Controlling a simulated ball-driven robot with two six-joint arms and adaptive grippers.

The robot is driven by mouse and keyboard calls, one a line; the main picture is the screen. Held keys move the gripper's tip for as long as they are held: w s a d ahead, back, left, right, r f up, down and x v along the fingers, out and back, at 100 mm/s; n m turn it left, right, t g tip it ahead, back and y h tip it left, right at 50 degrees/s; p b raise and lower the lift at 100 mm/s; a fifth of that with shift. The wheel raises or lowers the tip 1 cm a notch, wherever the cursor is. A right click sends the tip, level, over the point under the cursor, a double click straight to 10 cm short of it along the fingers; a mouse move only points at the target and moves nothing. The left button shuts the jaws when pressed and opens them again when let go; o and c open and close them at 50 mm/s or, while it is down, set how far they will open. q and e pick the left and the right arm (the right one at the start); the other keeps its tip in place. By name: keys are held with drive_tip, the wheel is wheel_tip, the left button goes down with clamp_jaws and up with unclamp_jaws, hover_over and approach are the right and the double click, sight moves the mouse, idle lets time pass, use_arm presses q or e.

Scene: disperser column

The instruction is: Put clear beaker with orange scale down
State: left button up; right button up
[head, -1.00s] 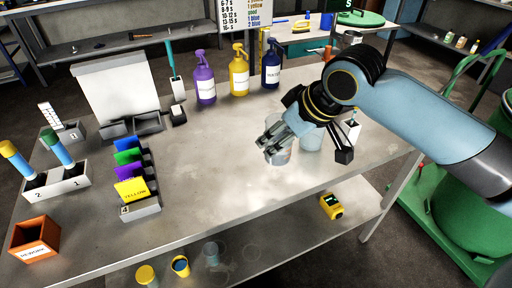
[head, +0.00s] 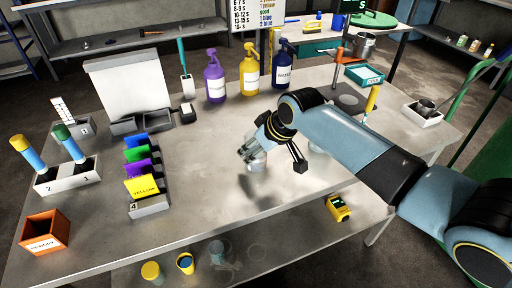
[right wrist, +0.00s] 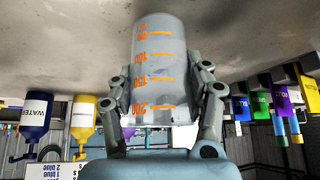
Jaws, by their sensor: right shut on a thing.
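The clear beaker with the orange scale (right wrist: 160,65) fills the middle of the right wrist view, which is upside down, with its base toward the tabletop. My right gripper (head: 250,150) has its fingers on both sides of the beaker and is shut on it. In the head view the beaker (head: 258,162) is partly hidden by the gripper, over the middle of the metal table (head: 210,200). It looks upright; whether its base touches the table I cannot tell. My left gripper is not in view.
Purple (head: 215,85), yellow (head: 249,80) and blue (head: 283,72) spray bottles stand at the back. A card holder (head: 150,208) and an orange box (head: 45,232) are left. The front middle is clear.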

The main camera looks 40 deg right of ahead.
drive_tip(key=o, duration=1.4)
drive_tip(key=shift+r, duration=0.15)
drive_tip(key=v, duration=1.2)
drive_tip(key=shift+p, duration=0.35)
